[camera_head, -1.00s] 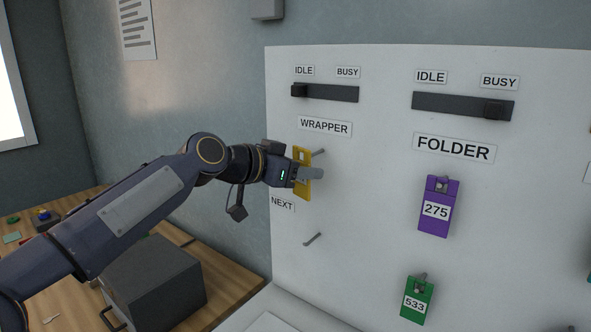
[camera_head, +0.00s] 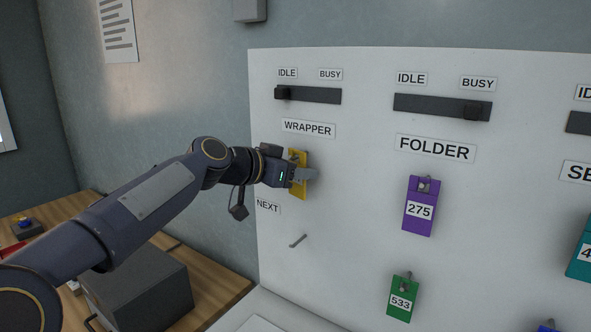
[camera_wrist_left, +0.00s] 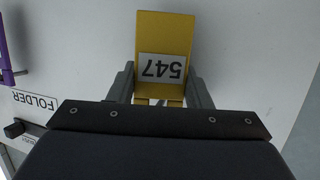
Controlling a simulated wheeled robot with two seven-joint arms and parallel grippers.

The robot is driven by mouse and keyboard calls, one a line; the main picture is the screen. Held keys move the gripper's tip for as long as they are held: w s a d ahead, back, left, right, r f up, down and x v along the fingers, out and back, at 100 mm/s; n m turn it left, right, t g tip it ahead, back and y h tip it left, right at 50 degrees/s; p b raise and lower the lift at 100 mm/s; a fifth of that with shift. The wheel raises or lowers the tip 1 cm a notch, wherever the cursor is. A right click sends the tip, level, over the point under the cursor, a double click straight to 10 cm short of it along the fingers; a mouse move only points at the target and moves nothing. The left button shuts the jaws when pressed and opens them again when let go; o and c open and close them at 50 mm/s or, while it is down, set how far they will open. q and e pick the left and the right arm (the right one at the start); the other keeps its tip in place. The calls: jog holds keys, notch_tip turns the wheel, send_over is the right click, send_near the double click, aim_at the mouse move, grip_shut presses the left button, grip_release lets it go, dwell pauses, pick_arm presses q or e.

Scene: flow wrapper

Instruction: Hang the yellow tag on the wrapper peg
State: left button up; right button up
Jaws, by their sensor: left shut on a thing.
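The yellow tag (camera_head: 303,190) is held upright by my left gripper (camera_head: 303,174), close to the white board below the WRAPPER label (camera_head: 308,129). In the left wrist view the yellow tag (camera_wrist_left: 165,35) shows the number 547 upside down, between the two fingers of my left gripper (camera_wrist_left: 162,88). The wrapper peg is not clearly visible; the tag and fingers cover its place. I cannot tell whether the peg is through the tag's hole. My right gripper is not in view.
A bare peg (camera_head: 298,241) stands below the NEXT label (camera_head: 268,206). A purple tag 275 (camera_head: 419,225) hangs below the FOLDER label (camera_head: 436,149), with a green tag 533 (camera_head: 401,315) lower. A grey box (camera_head: 140,285) stands on the wooden table at left.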

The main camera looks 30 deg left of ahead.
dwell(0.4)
pick_arm(q)
jog(key=o, duration=1)
jog(key=shift+s+d+r, duration=0.1)
jog(key=shift+o, duration=0.2)
jog(key=shift+a, duration=0.2)
